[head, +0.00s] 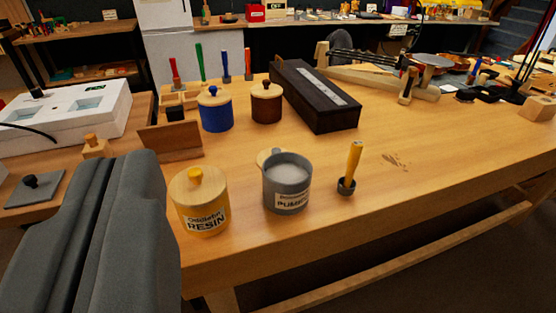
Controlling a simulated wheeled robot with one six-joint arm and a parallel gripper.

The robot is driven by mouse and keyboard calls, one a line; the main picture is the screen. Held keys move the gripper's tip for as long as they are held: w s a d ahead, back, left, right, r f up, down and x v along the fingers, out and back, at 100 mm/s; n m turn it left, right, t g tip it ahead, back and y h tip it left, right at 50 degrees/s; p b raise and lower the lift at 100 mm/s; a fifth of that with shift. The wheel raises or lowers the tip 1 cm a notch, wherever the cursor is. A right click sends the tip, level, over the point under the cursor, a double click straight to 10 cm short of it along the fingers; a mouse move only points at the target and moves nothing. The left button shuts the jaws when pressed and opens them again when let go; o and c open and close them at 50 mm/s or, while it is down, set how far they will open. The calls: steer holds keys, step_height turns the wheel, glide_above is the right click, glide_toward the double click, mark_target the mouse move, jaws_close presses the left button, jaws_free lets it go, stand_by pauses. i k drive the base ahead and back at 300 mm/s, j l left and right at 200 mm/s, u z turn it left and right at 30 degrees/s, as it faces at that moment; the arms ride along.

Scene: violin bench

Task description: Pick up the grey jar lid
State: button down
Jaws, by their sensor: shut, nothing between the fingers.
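The grey jar (287,184), labelled PUMICE, stands open on the wooden bench, with pale contents at its top. A pale wooden piece (264,158) shows just behind its left rim. It looks like the jar's lid, but most of it is hidden by the jar, and I see no knob clearly. My gripper (145,157) is at the lower left, large and dark grey, its fingers shut and empty. It is left of the yellow jar and well apart from the grey jar in the picture.
A yellow RESIN jar (200,202) stands left of the grey jar, a yellow-handled brush (350,168) right of it. Blue (215,112) and brown (266,104) lidded jars and a long dark box (313,98) stand behind. A grey plate with a black knob (42,188) lies far left.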

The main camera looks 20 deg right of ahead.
mark_target(262, 155)
steer(key=i+z, duration=0.15)
steer(key=z, duration=0.25)
steer(key=i+j+z, duration=0.15)
steer(key=z, duration=0.2)
steer(key=i+j+z, duration=0.1)
steer(key=z, duration=0.3)
steer(key=i+j, duration=0.05)
